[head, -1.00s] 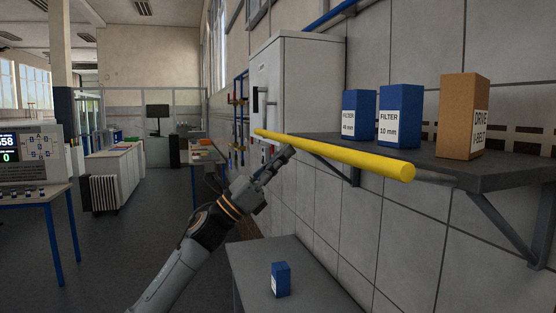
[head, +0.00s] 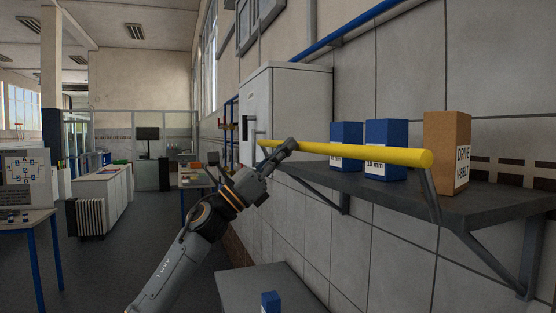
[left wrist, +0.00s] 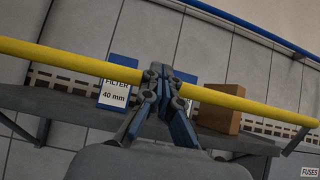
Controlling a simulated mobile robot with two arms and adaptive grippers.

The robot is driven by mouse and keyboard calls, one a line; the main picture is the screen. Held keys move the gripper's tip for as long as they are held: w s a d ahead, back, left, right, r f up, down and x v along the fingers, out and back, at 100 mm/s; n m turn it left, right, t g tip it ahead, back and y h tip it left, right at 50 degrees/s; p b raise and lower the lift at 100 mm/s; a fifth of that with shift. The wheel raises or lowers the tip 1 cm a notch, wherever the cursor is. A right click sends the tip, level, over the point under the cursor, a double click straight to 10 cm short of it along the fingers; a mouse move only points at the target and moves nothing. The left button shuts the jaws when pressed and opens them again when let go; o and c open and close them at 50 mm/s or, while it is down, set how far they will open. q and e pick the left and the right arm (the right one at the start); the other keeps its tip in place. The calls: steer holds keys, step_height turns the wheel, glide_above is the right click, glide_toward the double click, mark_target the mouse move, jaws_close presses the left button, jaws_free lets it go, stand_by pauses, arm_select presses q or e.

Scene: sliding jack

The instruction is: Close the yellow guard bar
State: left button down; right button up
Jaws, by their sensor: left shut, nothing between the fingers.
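The yellow guard bar (head: 360,154) runs along the front of the wall shelf, above its front edge. A grey arm at its near end reaches down to the shelf. In the left wrist view the bar (left wrist: 65,58) crosses the whole picture. My left gripper (head: 288,146) is at the far part of the bar, shut and with nothing between its fingers. In the left wrist view the fingertips (left wrist: 165,72) overlap the bar; whether they press on it I cannot tell. My right gripper does not show.
The dark shelf (head: 405,200) holds two blue filter boxes (head: 386,135) and a brown drive belt box (head: 447,135). A grey cabinet (head: 300,110) hangs behind on the wall. A low grey surface (head: 240,288) with a small blue box (head: 270,302) lies below.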

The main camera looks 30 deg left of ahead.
arm_select(q)
steer(key=shift+x, duration=1.8)
steer(key=shift+f, duration=0.15)
